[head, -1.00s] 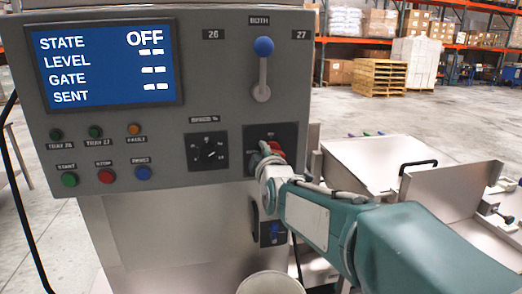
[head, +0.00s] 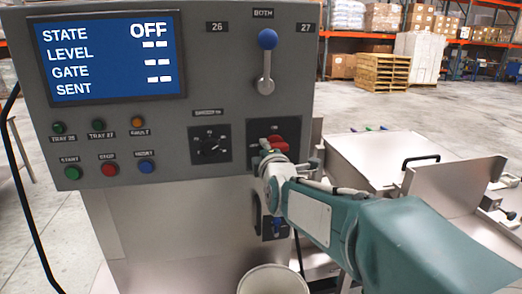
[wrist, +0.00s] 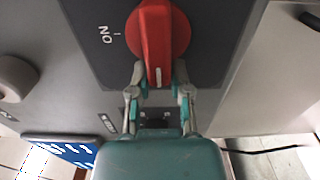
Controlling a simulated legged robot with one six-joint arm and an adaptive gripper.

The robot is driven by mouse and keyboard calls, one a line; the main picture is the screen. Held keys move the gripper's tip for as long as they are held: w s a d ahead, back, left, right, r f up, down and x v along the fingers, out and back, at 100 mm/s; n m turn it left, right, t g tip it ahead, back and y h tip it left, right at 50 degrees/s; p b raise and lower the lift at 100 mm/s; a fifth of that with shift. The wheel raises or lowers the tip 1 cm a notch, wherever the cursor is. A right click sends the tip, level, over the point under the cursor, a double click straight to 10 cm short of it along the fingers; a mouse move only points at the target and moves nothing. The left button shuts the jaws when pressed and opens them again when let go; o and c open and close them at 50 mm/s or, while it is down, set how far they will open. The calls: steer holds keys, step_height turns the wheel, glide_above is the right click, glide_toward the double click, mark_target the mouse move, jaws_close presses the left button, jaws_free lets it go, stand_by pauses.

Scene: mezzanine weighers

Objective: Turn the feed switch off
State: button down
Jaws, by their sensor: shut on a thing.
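The feed switch is a red rotary knob (head: 277,143) on a dark plate (head: 255,128) at the lower right of the grey control panel. In the wrist view the red knob (wrist: 158,35) has a raised grip bar, and an "ON" mark shows beside it on the plate. My gripper (wrist: 158,82) is shut on the knob's bar, one finger on each side. In the head view my gripper (head: 268,160) covers the lower part of the knob. The display screen (head: 112,60) reads STATE OFF.
A blue-topped lever (head: 266,62) stands above the switch, and a speed dial (head: 210,145) is to its left. Coloured buttons (head: 108,168) sit at lower left. A pale bucket (head: 272,280) stands below. Metal trays (head: 390,155) lie to the right.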

steer(key=shift+w+d+f, duration=0.1)
steer(key=shift+d+f, duration=0.1)
steer(key=shift+f, duration=0.1)
steer(key=c, duration=0.6)
jaws_free()
steer(key=shift+w, duration=0.1)
steer(key=shift+o, duration=0.2)
steer(key=shift+d, duration=0.2)
steer(key=shift+r, duration=0.1)
steer(key=shift+s, duration=0.3)
steer(key=v, duration=1.1)
steer(key=shift+s, duration=0.2)
steer(key=shift+d+r, duration=0.1)
steer(key=shift+d, duration=0.05)
